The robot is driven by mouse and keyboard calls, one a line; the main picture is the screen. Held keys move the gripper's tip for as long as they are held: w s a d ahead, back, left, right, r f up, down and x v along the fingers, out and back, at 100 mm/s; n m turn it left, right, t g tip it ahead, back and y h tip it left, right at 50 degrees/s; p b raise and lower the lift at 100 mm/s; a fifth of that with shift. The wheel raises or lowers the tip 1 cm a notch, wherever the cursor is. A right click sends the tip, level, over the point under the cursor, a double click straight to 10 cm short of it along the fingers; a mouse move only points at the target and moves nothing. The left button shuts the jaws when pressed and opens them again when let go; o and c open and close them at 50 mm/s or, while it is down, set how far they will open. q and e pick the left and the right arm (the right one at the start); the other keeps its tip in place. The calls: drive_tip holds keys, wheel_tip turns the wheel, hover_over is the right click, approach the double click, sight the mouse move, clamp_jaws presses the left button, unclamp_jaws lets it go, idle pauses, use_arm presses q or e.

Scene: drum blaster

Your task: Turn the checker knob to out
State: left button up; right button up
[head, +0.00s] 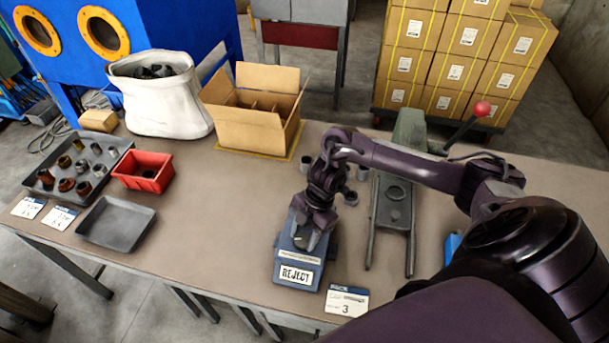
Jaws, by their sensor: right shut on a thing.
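The checker (284,268) is a blue-grey box near the front edge of the table, with a white plate reading "REJECT" on its front. My right gripper (302,241) points down onto the top of the checker and is shut on its small dark knob (300,242). The fingers hide most of the knob, so I cannot tell which way it points. My left gripper is not in view.
A dark metal fixture (393,215) with two rails stands right of the checker. A card marked 3 (346,300) lies in front. An open cardboard box (250,125), a red bin (143,172) and a grey tray (116,222) stand to the left. The table between is clear.

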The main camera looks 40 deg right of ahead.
drive_tip(key=shift+w+n+g, duration=0.15)
drive_tip(key=shift+n+g, duration=0.15)
drive_tip(key=shift+n, duration=0.7)
drive_tip(key=shift+r+n+g+h, duration=0.15)
drive_tip(key=shift+n+g+h, duration=0.2)
drive_tip(key=shift+n, duration=0.55)
drive_tip(key=n+p, duration=0.1)
drive_tip(key=n, duration=0.1)
drive_tip(key=n+g+h+p, duration=0.1)
drive_tip(key=n, duration=0.2)
drive_tip(key=shift+w+g, duration=0.15)
drive_tip(key=shift+g, duration=0.1)
drive_tip(key=n, duration=0.2)
drive_tip(key=n+h, duration=0.1)
drive_tip(key=shift+a+n+g+h+p, duration=0.15)
drive_tip(key=shift+n+g+h+p, duration=0.15)
drive_tip(key=shift+n+p, duration=0.1)
drive_tip(key=shift+n+h, duration=0.45)
drive_tip(key=shift+n, duration=0.85)
drive_tip(key=shift+a, duration=0.1)
drive_tip(key=o, duration=1)
drive_tip(key=shift+v, duration=3.75)
